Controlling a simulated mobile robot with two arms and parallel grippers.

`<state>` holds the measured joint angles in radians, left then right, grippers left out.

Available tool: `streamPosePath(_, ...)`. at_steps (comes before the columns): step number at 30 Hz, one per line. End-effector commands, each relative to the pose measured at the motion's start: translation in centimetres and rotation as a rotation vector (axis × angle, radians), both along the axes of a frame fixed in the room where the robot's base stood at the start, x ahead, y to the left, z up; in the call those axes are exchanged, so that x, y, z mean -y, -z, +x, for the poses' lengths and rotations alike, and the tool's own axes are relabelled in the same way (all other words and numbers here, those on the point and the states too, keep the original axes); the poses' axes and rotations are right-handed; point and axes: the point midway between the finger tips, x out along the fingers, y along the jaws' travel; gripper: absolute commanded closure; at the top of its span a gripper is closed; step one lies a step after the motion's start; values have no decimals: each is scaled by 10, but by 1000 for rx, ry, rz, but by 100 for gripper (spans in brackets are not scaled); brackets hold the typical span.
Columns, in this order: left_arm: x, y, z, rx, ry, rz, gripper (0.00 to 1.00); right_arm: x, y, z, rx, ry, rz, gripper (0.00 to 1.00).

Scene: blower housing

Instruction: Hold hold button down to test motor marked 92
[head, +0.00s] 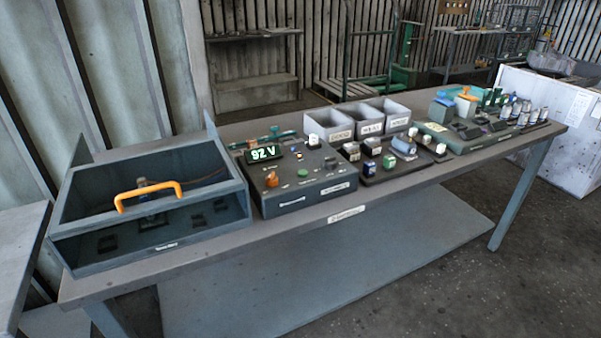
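The grey control box (308,197) stands on the bench, with a green lit display (263,153) reading "92 V". On its sloped top are an orange knob (271,178), a green button (303,173), a white cap (313,140) and small lit lamps. Their labels are too small to read, so I cannot tell which is the hold button. Left of it is an open-fronted housing (88,264) with an orange handle (148,194); a small part sits inside behind the handle, its marking unreadable. Neither of my grippers is in view.
Three grey bins (330,130) stand behind a dark tray (378,178) of small blocks and a cylinder. A green-topped tray (470,142) with several parts is further right. The bench (290,229) has a narrow clear front strip. A white crate (553,150) stands beyond it.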

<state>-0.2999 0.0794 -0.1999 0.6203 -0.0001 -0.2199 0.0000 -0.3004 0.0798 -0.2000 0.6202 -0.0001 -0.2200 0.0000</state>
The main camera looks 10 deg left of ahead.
Motion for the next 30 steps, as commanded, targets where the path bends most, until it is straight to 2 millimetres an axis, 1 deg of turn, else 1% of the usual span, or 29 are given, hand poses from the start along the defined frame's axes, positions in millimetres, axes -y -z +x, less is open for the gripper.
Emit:
streamPosePath(10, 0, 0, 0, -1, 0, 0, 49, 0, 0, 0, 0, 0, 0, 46)
streamPosePath(11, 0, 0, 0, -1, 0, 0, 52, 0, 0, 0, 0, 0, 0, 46)
streamPosePath(12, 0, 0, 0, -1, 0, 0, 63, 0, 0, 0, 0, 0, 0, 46)
streamPosePath(14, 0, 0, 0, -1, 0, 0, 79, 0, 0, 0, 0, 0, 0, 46)
streamPosePath(15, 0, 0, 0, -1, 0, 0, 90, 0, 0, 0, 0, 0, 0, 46)
streamPosePath(16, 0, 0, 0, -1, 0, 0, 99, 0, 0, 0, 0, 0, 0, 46)
streamPosePath(17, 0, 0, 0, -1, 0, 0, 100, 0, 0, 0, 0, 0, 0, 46)
streamPosePath(30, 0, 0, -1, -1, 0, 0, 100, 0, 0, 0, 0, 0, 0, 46)
